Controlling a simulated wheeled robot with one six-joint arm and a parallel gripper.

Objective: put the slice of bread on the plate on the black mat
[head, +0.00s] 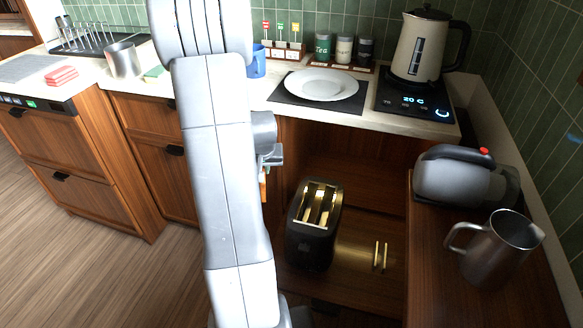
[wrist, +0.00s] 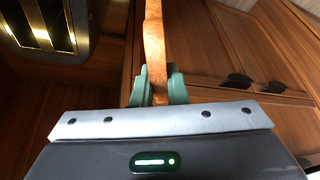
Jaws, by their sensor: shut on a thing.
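My gripper (wrist: 156,88) is shut on the slice of bread (wrist: 154,42), which stands edge-on between the green finger pads in the wrist view. In the head view my arm hides most of the gripper (head: 272,158), and only a thin brown strip of the slice (head: 263,188) shows beside the arm. They are in front of the counter, left of the toaster. The white plate (head: 317,84) lies empty on the black mat (head: 290,100) on the counter, farther back and to the right of the gripper.
A black toaster (head: 311,230) with two slots stands on a lower shelf; its top also shows in the wrist view (wrist: 40,28). A kettle (head: 420,45) stands on its base right of the mat. Jars (head: 343,50) stand behind the plate. A metal pitcher (head: 497,250) is at right.

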